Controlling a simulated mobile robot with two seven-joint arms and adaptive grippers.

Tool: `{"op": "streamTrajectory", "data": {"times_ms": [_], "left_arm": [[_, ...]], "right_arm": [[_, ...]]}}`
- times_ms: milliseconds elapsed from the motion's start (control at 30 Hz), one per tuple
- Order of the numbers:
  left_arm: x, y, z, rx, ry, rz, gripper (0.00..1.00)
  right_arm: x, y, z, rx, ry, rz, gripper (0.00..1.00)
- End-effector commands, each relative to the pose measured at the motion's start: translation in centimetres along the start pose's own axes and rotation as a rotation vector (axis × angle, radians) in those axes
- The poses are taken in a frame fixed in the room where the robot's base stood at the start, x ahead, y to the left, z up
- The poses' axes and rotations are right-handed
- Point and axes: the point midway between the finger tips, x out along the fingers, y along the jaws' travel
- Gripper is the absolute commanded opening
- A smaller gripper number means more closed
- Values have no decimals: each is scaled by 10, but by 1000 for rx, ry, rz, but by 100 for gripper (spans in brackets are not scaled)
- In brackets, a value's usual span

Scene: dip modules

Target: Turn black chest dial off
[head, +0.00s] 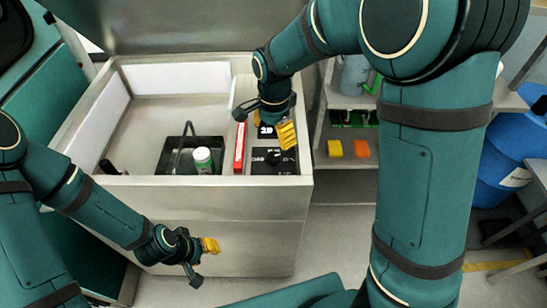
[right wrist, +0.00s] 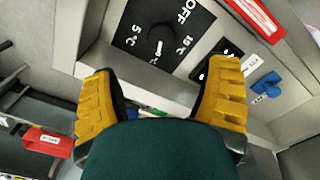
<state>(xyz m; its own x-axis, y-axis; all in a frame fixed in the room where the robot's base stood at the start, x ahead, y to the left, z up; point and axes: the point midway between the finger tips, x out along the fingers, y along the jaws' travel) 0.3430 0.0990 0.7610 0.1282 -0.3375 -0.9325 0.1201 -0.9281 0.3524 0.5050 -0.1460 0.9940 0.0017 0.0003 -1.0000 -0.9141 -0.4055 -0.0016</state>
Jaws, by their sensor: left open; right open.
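The black chest dial shows in the right wrist view as a round black knob (right wrist: 158,38) on a black panel marked OFF, 5°C and 15°C. The knob's white mark lies on the side away from OFF. In the head view a black panel with a dark knob (head: 273,156) sits at the chest's front right corner. My right gripper (head: 288,134) is open over this corner, just behind that knob; its yellow fingers (right wrist: 160,105) are apart and empty. My left gripper (head: 203,248) hangs open before the chest's front face, away from the dial.
The open chest (head: 220,205) holds a dark caddy (head: 175,155) with a white-capped green bottle (head: 203,160). A red item (head: 240,148) stands left of the dial.

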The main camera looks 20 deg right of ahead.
Motion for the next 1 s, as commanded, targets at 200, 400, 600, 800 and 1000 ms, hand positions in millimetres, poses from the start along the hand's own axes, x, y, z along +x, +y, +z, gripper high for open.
{"op": "streamTrajectory", "data": {"times_ms": [200, 400, 600, 800, 1000], "left_arm": [[13, -5, 0, 1, 3, 0, 43], [21, -8, -1, 2, 7, 0, 43], [24, -9, -2, 2, 9, 0, 43], [24, -9, -2, 2, 10, 0, 43], [24, -9, -2, 2, 10, 0, 43]], "right_arm": [[48, 1, 0, 0, 1, 4, 75], [80, 1, 0, 0, 0, 3, 75], [95, 1, 0, 0, 1, 1, 75], [98, 1, 0, 0, 1, 1, 75], [97, 1, 0, -1, 1, 0, 59]]}}
